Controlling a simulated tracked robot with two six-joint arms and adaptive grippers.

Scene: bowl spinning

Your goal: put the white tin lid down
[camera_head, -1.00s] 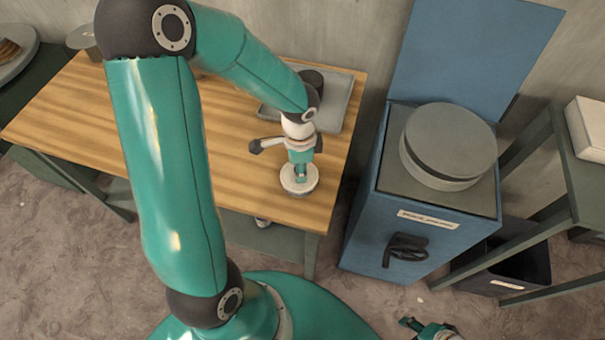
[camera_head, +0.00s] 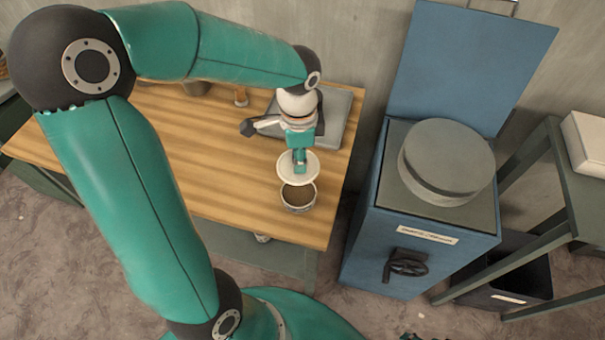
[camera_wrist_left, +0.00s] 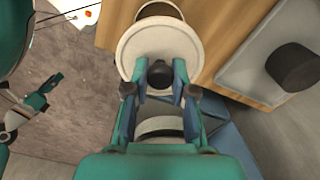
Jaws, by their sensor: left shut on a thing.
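My left gripper (camera_head: 299,160) is shut on the dark knob of the white tin lid (camera_head: 290,175). The lid is a pale round disc, held off the tin and behind it in the head view. The open white tin (camera_head: 298,199) stands on the wooden table near its front right edge, with brown contents showing. In the left wrist view the fingers (camera_wrist_left: 160,85) close around the knob of the lid (camera_wrist_left: 150,42). The tin (camera_wrist_left: 160,11) shows partly behind the lid there. My right gripper (camera_wrist_left: 42,95) shows small at the left of the wrist view; its jaws are unclear.
The wooden table (camera_head: 225,180) has bare room left of the tin. A grey tray (camera_head: 342,118) lies behind, with a dark round object (camera_wrist_left: 291,67) on it in the wrist view. A blue cabinet (camera_head: 365,235) bearing a grey drum (camera_head: 447,160) stands right of the table.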

